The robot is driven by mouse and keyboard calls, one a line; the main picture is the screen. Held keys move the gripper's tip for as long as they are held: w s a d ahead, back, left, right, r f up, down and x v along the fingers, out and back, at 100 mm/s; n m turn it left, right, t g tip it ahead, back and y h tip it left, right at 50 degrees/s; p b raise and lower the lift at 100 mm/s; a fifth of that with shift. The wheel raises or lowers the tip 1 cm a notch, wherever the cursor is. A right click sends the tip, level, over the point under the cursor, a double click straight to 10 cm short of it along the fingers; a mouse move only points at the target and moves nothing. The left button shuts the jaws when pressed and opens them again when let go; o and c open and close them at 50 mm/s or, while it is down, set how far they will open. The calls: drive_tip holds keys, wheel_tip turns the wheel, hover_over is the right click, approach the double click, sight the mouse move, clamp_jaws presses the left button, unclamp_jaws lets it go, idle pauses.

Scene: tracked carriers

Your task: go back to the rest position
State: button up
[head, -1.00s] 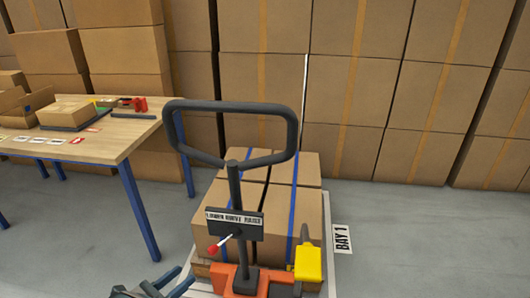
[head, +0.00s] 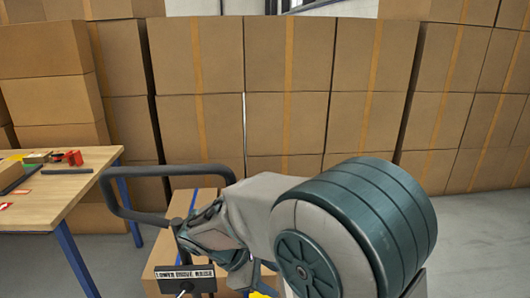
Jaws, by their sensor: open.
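My arm crosses the right and lower middle of the head view, with its large teal and grey joint close to the camera. Its narrower end bends down in front of the boxes to my gripper (head: 245,277), which is small and partly hidden by my own arm. It is open, and I see nothing held in it.
A wooden table (head: 75,188) with small items (head: 73,158) is at left. Stacked cartons (head: 195,55) wall the back. Grey floor (head: 470,225) at right is clear.

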drive_tip(key=s+d+r+m+t+y+p, duration=0.1)
drive_tip(key=s+d+r+m+y+p, duration=0.4)
drive_tip(key=s+d+r+m, duration=0.5)
drive_tip(key=shift+s+d+r+m+y+p, duration=0.55)
drive_tip(key=shift+d+m+y, duration=0.75)
drive_tip(key=shift+d+m, duration=1.3)
drive_tip(key=shift+s+a+f+m, duration=0.1)
drive_tip(key=shift+a+f+m, duration=0.05)
drive_tip(key=shift+a+m, duration=0.4)
drive_tip(key=shift+c, duration=1)
